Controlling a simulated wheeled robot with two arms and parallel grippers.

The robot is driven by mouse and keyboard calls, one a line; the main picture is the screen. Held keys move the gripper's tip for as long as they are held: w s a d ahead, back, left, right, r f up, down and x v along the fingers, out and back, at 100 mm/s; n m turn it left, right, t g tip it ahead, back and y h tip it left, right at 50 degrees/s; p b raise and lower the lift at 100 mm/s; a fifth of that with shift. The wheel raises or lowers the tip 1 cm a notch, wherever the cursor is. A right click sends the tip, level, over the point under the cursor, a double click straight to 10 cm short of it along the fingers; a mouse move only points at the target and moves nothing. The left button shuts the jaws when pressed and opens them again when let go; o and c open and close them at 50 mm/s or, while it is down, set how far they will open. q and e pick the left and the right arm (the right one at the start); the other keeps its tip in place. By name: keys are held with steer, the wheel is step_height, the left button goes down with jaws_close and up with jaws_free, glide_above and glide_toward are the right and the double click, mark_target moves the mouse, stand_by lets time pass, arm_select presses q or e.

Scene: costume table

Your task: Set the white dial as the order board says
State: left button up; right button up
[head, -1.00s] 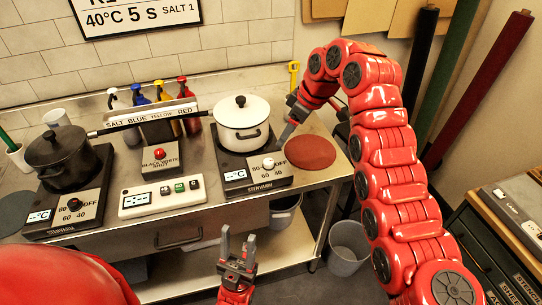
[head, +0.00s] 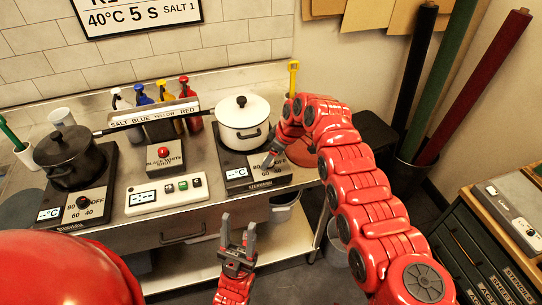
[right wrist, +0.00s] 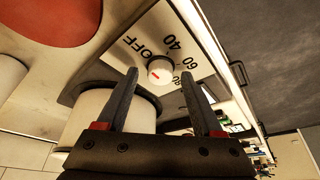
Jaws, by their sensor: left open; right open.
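The white dial (right wrist: 160,72) is a round knob with a short red mark, on a panel lettered OFF, 40, 60 and 80. In the right wrist view it shows between the tips of my open right gripper (right wrist: 160,76); I cannot tell whether they touch it. In the head view my right gripper (head: 268,160) covers the dial on the white pot's hot plate (head: 236,173). The order board (head: 137,15) reads "40°C 5 S SALT 1"; its top line is cut off. My left gripper (head: 238,228) is open and empty in front of the table.
The white pot (head: 242,120) stands behind the dial. A black pot (head: 70,155) stands on a hot plate with a black dial (head: 82,202) at left. A button box (head: 165,194) sits between the plates. A red disc (head: 302,152) lies right of the dial.

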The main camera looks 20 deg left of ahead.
jaws_close()
